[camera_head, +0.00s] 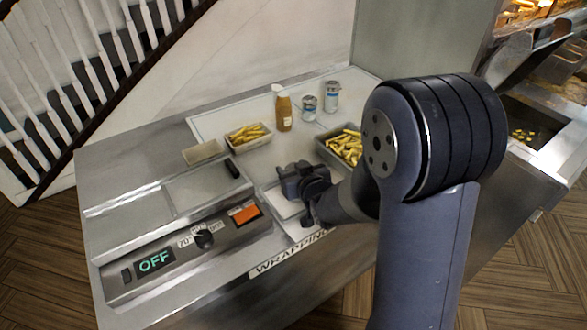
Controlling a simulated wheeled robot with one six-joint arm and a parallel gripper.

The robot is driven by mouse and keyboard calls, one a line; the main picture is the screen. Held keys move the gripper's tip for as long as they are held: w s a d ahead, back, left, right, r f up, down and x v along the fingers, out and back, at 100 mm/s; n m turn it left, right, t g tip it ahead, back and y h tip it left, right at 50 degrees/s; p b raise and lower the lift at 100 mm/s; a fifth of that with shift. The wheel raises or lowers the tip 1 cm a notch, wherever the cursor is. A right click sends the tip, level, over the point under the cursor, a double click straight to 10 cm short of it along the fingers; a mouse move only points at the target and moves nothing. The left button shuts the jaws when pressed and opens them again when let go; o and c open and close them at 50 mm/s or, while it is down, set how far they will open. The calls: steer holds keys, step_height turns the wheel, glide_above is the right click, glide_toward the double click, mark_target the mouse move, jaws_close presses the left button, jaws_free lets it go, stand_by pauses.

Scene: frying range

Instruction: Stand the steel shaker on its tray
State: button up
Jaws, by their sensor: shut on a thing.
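My gripper (306,208) is low over the front middle of the steel counter, above a white sheet or board. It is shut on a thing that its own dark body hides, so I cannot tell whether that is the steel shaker. Two silver-topped cylinders with blue and white labels, a shorter one (309,106) and a taller one (332,97), stand upright at the back, clear of my gripper. A small, flat beige tray (202,152) lies empty at the left; I cannot tell whether it is the shaker's tray.
A brown bottle (283,112) stands behind two bins of fries, one left (248,144) and one right (337,150), close to my gripper. A control panel (185,250) reading OFF is at the front left. A dark object (232,170) lies near it.

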steer(key=shift+f+b, duration=0.2)
steer(key=shift+b, duration=0.1)
steer(key=o, duration=1)
steer(key=shift+r, duration=0.1)
steer(key=shift+r, duration=0.1)
steer(key=shift+s+r+p, duration=0.1)
steer(key=shift+p, duration=0.25)
steer(key=b+v, duration=0.1)
steer(key=v, duration=1)
steer(key=shift+s+d, duration=0.2)
steer(key=shift+s, duration=0.15)
